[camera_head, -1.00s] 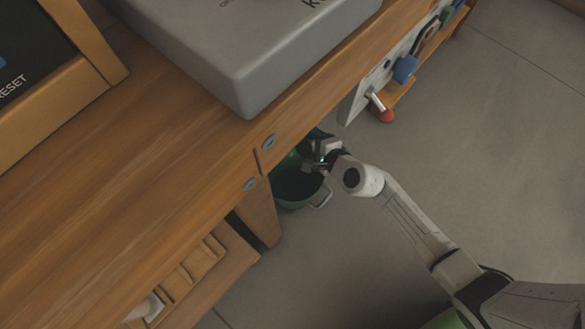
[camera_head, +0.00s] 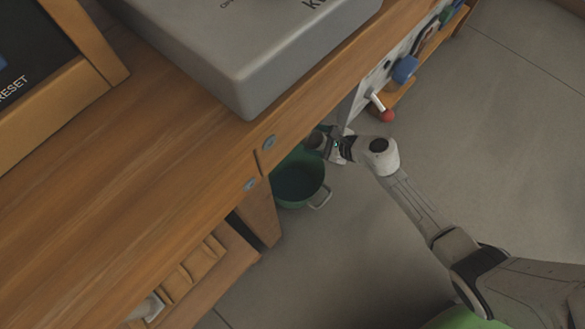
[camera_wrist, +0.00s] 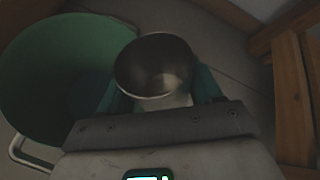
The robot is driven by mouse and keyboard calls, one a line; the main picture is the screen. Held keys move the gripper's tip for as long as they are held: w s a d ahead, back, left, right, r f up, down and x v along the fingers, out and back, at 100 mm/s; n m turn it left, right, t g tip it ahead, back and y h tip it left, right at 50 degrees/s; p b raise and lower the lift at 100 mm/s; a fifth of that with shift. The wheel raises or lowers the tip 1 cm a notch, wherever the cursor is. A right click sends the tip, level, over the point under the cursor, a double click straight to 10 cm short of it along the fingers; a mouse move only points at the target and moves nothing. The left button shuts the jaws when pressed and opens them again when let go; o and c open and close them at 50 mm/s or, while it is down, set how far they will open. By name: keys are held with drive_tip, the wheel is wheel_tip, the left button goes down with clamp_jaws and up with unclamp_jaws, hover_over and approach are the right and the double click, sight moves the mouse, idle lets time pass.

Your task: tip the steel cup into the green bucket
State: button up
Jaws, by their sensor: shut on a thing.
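The steel cup (camera_wrist: 155,66) sits between the teal fingers of my gripper (camera_wrist: 160,90) in the wrist view, and the gripper is shut on it. The cup's open mouth faces the wrist camera, and a paler patch shows inside. The green bucket (camera_wrist: 60,75) lies left of the cup in that view, its rim partly behind the cup's left side. In the head view the bucket (camera_head: 283,204) stands on the floor at the workbench edge, partly hidden by the bench. My gripper (camera_head: 322,143) is above and right of the bucket opening there; the cup is hard to make out.
The wooden workbench (camera_head: 120,190) fills the left, with a grey box (camera_head: 240,60) on it. A panel with a red-knobbed lever (camera_head: 386,114) and a blue knob (camera_head: 404,69) is near my gripper. Wooden legs (camera_wrist: 292,95) stand right in the wrist view. The floor right is open.

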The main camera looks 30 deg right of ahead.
drive_tip(key=shift+m+y, duration=0.4)
drive_tip(key=r+p, duration=0.1)
drive_tip(key=r, duration=0.2)
drive_tip(key=r+p, duration=0.2)
drive_tip(key=r, duration=0.1)
drive_tip(key=d+r+p, duration=0.1)
drive_tip(key=r+p, duration=0.1)
drive_tip(key=r, duration=0.2)
drive_tip(key=shift+w, duration=0.15)
drive_tip(key=shift+f+b, duration=0.7)
drive_tip(key=shift+b, duration=0.05)
drive_tip(key=shift+m+y, duration=0.3)
drive_tip(key=shift+y, duration=0.1)
drive_tip(key=f+b, duration=0.4)
drive_tip(key=b, duration=0.1)
drive_tip(key=shift+w+d+f, duration=0.15)
drive_tip(key=shift+d+f, duration=0.1)
drive_tip(key=shift+d, duration=0.1)
drive_tip(key=f, duration=0.3)
drive_tip(key=shift+w+d+f+p, duration=0.1)
drive_tip(key=shift+d+f+p, duration=0.1)
drive_tip(key=shift+f+p, duration=0.15)
drive_tip(key=shift+d+f+m+y, duration=0.15)
drive_tip(key=shift+f+m+y, duration=0.15)
drive_tip(key=shift+f+y, duration=0.1)
drive_tip(key=shift+w+d+f+m+y, duration=0.1)
drive_tip(key=shift+w+d+m+y, duration=0.05)
drive_tip(key=shift+d+m+y, duration=0.3)
